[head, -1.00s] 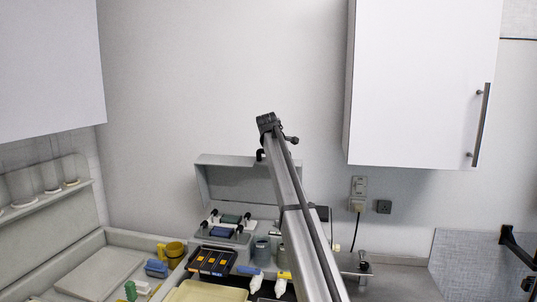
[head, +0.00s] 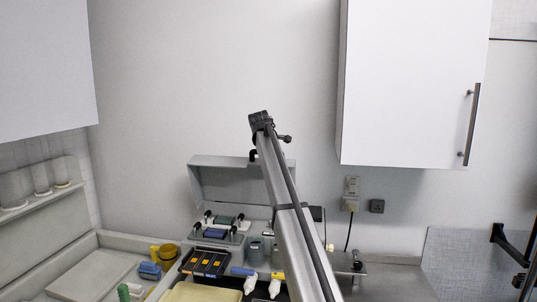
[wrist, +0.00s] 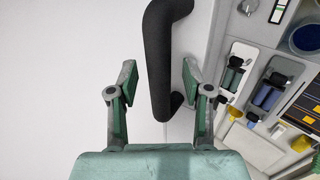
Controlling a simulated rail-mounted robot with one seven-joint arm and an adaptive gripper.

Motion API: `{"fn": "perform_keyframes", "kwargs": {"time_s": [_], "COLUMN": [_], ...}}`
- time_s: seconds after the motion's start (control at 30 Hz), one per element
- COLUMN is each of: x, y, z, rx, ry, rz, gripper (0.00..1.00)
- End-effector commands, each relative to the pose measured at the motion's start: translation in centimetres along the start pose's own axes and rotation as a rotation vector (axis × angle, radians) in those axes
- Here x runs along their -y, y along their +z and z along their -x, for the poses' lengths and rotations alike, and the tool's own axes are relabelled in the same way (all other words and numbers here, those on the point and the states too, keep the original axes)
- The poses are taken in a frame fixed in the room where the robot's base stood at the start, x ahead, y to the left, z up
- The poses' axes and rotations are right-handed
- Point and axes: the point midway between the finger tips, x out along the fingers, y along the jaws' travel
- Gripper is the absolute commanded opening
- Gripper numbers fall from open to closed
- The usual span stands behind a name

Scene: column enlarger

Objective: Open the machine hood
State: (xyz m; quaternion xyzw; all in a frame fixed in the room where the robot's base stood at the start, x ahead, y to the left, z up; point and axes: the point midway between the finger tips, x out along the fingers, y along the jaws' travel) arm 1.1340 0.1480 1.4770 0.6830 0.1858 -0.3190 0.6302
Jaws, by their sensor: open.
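The machine hood (head: 228,180) is a grey lid. In the head view it stands raised and tilted back against the wall, above the machine with its rollers (head: 216,234). A black handle (head: 253,156) shows at the hood's upper edge, partly beside my arm. In the wrist view a thick black bent handle (wrist: 160,50) runs down between the fingers of my gripper (wrist: 158,82). The fingers are apart, one on each side of the handle, with visible gaps. In the head view my gripper is hidden behind my arm.
A black tray with orange-marked slots (head: 205,263), a yellow cup (head: 168,254) and bottles (head: 274,285) crowd the counter before the machine. A white wall cabinet (head: 410,85) hangs at upper right. A socket with a cable (head: 351,203) is on the wall.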

Motion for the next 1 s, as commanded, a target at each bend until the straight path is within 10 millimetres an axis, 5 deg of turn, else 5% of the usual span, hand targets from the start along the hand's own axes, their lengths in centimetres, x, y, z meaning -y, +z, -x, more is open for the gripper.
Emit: {"fn": "perform_keyframes", "kwargs": {"time_s": [0.5, 1.0], "x": [0.0, 0.0], "y": [0.0, 0.0], "z": [9.2, 10.5], "rx": [-0.001, -0.001], "ry": [0.001, 0.000], "rz": [-0.001, -0.001], "gripper": [0.50, 0.50]}}
